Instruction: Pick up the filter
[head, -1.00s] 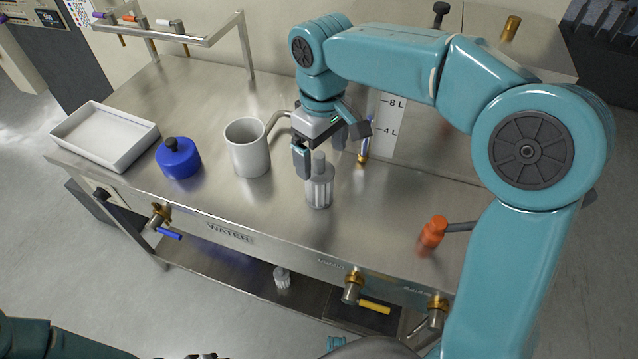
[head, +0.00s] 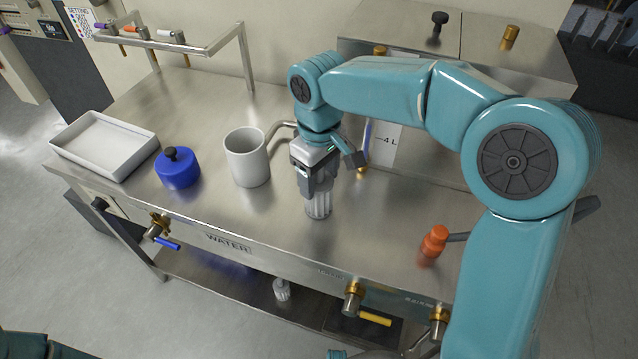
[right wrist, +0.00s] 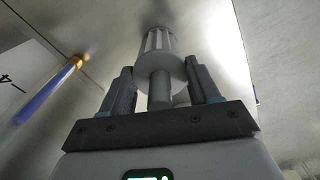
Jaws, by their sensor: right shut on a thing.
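The filter (head: 318,206) is a grey, ribbed cylinder with a narrower stem on top. It stands upright on the steel bench top, and its upper part is hidden by my right gripper (head: 316,186) in the head view. The right gripper points down from above and is shut on the filter. In the right wrist view the ribbed body (right wrist: 158,42) and stem lie between the two fingers (right wrist: 160,70). A similar grey ribbed piece (head: 282,289) stands on the lower shelf. My left gripper is not in view.
A grey mug (head: 247,160), a blue lidded pot (head: 178,168) and a white tray (head: 104,146) stand left of the filter. A bent metal spout (head: 279,128) is close behind. Valves line the bench's front edge.

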